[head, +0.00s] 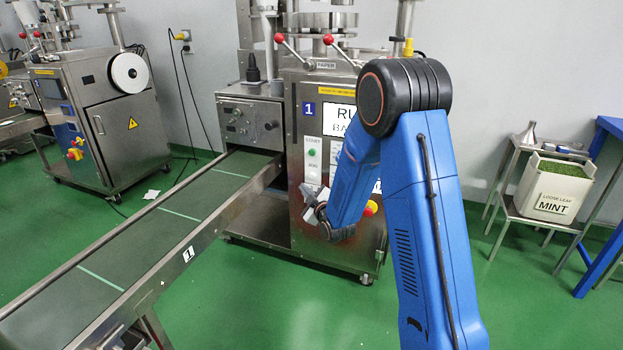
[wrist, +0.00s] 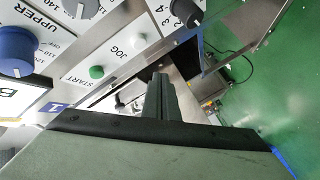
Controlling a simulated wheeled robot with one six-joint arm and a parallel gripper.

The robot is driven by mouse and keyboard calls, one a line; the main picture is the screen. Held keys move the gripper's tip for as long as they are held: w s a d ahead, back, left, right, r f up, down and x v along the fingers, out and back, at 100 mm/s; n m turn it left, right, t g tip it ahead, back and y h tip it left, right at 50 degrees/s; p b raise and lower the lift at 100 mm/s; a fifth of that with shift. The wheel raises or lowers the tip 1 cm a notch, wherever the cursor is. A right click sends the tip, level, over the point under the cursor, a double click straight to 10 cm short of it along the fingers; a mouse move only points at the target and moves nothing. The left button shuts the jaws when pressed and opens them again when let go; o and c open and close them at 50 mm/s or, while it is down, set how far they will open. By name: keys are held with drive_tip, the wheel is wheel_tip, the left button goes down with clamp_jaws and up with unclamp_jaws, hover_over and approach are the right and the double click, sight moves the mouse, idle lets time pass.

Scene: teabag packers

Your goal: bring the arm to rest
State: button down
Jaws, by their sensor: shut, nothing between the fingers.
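My blue arm (head: 415,200) is raised and bent at a black elbow joint, with the forearm reaching down in front of packing machine 1 (head: 300,85). My gripper (head: 308,192) is small in the head view, in front of the machine's control panel, below the green start button (head: 312,153). In the wrist view my gripper (wrist: 160,82) has its fingers together and nothing between them. The panel shows there turned on its side, with a green START button (wrist: 96,72), a JOG button (wrist: 139,40) and a blue UPPER knob (wrist: 15,52). Any gap between gripper and panel is hard to judge.
A conveyor belt (head: 115,255) runs from the machine to the lower left. A second machine (head: 95,120) stands at the left. At the right, a steel stand (head: 510,190) holds a mint bin (head: 550,205). Green floor between machine and stand is clear.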

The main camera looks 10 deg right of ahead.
idle(0.4)
drive_tip(key=s+d+r+m+g+h, duration=0.1)
drive_tip(key=s+d+r+m+g, duration=0.2)
drive_tip(key=s+r, duration=0.5)
drive_tip(key=s+d+r+m+g+h, duration=0.2)
drive_tip(key=s+r+m+g, duration=0.15)
drive_tip(key=s, duration=0.75)
drive_tip(key=s+d+r+m+g, duration=0.1)
drive_tip(key=s+m+g, duration=0.4)
drive_tip(key=s, duration=3)
drive_tip(key=shift+d+r+g, duration=0.3)
drive_tip(key=shift+d+g, duration=0.05)
drive_tip(key=shift+d, duration=0.2)
idle(0.4)
